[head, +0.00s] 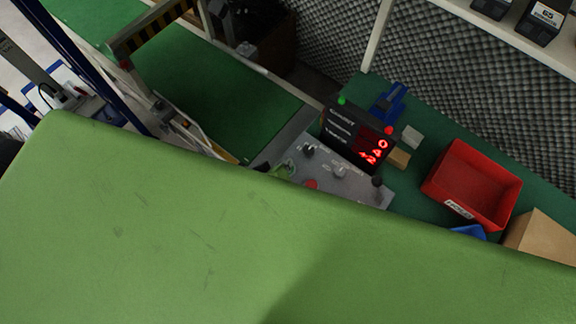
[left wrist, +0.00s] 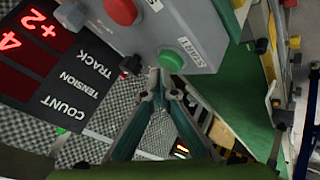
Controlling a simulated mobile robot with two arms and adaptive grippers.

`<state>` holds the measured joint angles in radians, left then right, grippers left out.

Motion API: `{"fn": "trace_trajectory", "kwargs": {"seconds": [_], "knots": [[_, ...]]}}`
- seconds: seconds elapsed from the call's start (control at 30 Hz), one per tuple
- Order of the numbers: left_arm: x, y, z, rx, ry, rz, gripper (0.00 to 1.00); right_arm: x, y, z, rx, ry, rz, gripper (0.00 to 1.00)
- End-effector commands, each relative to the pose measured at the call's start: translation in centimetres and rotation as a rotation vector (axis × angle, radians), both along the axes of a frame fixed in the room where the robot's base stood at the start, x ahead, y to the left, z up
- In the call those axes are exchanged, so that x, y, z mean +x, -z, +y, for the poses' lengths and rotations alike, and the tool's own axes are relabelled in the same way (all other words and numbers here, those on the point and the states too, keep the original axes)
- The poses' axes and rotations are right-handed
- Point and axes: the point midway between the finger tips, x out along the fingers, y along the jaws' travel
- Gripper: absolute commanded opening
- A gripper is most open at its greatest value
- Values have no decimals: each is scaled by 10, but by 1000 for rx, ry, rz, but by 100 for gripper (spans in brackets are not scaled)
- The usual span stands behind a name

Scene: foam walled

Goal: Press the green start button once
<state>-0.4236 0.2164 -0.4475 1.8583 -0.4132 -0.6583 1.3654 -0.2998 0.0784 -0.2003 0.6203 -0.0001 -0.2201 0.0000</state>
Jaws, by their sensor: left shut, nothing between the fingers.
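The green start button (left wrist: 171,60) sits on the grey control box (left wrist: 205,30) in the left wrist view, beside a START label. My left gripper (left wrist: 158,78) is shut and empty. Its fingertips show just below and left of the button in that view; I cannot tell whether they touch the box. In the head view the grey control panel (head: 355,186) is partly covered by a large green surface in the foreground. The right gripper is not in view.
A red button (left wrist: 122,10) is on the same box. A black display (head: 357,141) with red digits stands behind the panel. A red bin (head: 472,184) is to the right, with a cardboard box (head: 541,236) near it. Green belts (head: 215,92) run at the upper left.

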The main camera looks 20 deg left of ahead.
Motion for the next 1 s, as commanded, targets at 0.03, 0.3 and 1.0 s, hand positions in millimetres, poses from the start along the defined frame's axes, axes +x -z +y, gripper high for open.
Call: {"fn": "trace_trajectory", "kwargs": {"seconds": [0.03,0.3,1.0], "knots": [[0,1,0,0,0,0,0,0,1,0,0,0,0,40],[0,4,0,-1,-1,0,0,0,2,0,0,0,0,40],[-1,11,0,0,1,2,0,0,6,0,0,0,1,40]]}}
